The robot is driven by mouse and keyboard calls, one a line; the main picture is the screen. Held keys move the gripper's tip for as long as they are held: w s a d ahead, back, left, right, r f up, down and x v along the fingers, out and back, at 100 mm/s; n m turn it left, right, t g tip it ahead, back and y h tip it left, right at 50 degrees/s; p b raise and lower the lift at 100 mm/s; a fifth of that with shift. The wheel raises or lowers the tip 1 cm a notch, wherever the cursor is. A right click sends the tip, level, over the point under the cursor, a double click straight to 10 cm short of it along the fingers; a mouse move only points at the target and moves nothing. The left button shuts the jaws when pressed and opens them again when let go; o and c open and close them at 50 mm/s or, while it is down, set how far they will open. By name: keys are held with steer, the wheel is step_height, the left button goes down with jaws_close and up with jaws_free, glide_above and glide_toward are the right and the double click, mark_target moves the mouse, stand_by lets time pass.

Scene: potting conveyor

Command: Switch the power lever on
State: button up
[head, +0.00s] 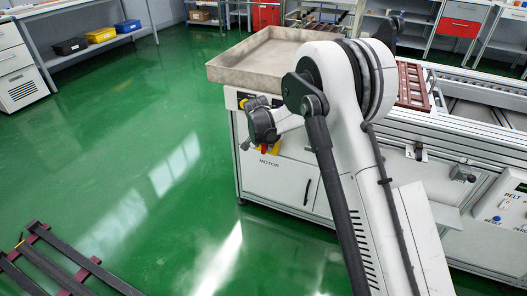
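My gripper (252,139) is the dark end of my arm, directly in front of and beside this fitting. Its fingers are too small and overlapped to tell whether they are open, shut, or touching the lever.
A beige tray (225,73) tops the cabinet above my gripper. The conveyor (470,140) runs right, with a "BELT" control box (505,212) at the right edge. Dark rails (60,262) lie at lower left. The green floor (120,150) left of the cabinet is clear.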

steer(key=shift+x, duration=1.2)
steer(key=shift+c, duration=0.3)
steer(key=c, duration=0.7)
steer(key=shift+d+m+t+y+b, duration=0.15)
steer(key=shift+m+t+y+b, duration=0.25)
steer(key=shift+y, duration=0.8)
steer(key=shift+m+t+y+b, duration=0.35)
steer(key=shift+t+y, duration=0.35)
steer(key=shift+y, duration=0.7)
jaws_close()
